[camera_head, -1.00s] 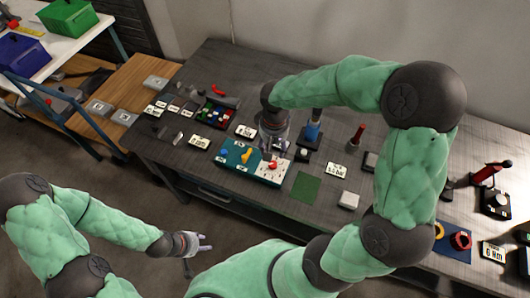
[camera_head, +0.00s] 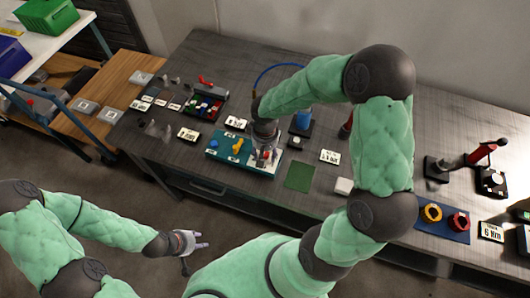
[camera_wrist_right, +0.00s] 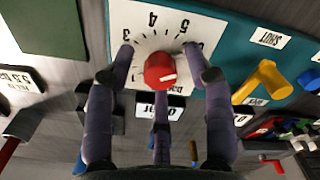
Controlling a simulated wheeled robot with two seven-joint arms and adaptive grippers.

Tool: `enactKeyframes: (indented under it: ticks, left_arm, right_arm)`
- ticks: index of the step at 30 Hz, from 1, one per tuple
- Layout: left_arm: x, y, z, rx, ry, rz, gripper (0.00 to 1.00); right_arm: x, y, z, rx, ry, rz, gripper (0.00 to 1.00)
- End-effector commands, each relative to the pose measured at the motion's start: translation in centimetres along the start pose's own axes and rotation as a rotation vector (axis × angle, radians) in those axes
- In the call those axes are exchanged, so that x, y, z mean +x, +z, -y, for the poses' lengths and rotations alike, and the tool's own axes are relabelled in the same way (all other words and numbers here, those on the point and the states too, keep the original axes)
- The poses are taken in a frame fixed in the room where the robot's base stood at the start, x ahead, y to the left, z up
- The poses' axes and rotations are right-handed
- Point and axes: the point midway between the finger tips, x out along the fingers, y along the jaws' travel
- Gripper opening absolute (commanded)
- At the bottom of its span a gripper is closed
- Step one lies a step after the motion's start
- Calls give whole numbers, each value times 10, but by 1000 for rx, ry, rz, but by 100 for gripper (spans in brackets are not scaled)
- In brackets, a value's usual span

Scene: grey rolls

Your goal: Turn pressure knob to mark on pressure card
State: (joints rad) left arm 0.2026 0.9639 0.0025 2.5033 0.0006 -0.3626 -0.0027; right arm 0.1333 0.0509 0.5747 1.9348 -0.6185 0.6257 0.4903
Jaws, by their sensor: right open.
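The red pressure knob (camera_wrist_right: 160,70) has a white mark on its face and sits on a white numbered dial plate (camera_wrist_right: 128,15), upside down in the right wrist view. My right gripper (camera_wrist_right: 158,58) is open, its three fingers spread around the knob; clear contact cannot be told. My left gripper (camera_head: 192,243) is open and empty, off the table.
A yellow lever (camera_wrist_right: 262,82) and a blue button (camera_wrist_right: 309,79) are beside the dial on the panel. A green pad (camera_head: 299,176) lies right of the panel. A blue-topped device (camera_head: 302,122) stands behind it. Several cards and small tools lie around.

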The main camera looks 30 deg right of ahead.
Motion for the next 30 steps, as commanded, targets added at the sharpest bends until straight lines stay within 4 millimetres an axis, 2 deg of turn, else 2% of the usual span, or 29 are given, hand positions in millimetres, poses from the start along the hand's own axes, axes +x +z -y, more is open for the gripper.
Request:
enactKeyframes:
  ticks: [5, 6, 11, 12, 18, 30]
  left_arm:
    - [0, 0, 0, 0, 0, 0, 40]
    - [0, 0, 0, 0, 0, 0, 40]
    - [0, 0, 0, 0, 0, 0, 40]
    - [0, 0, 0, 0, 0, 0, 40]
    - [-2, 0, -1, 0, 0, 0, 40]
    - [-13, 0, -5, 0, 0, 0, 40]
  right_arm:
    - [0, 0, 0, 0, 0, 0, 53]
    - [0, 0, 0, 0, 0, 0, 48]
    - [0, 0, 0, 0, 0, 0, 2]
    - [0, 0, 0, 0, 0, 1, 0]
    - [0, 0, 0, -25, 0, 2, 0]
    - [0, 1, 0, -303, 0, 3, 0]
